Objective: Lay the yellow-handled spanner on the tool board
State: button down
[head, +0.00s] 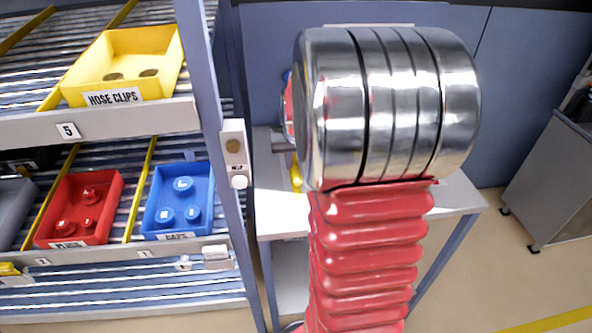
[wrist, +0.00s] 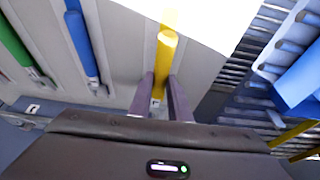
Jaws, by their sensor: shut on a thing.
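The yellow-handled spanner (wrist: 164,62) is between the two fingers of my gripper (wrist: 160,86) in the wrist view, which are shut on its handle. The handle points away up the picture, over or on the pale grey tool board (wrist: 128,60). I cannot tell whether it touches the board. In the head view a small piece of yellow (head: 296,172) shows beside my arm, above the bench. My arm hides the gripper and most of the board there.
Blue-handled (wrist: 82,42) and green-handled (wrist: 18,50) tools lie left of the spanner in the wrist view. The head view shows a pale bench (head: 455,196). A rack at left holds a yellow bin (head: 125,62), a red bin (head: 78,228) and a blue bin (head: 180,215).

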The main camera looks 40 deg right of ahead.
jog(key=shift+f, duration=2)
jog(key=c, duration=1.6)
grip_release()
jog(key=shift+c, duration=0.2)
jog(key=v, duration=1.2)
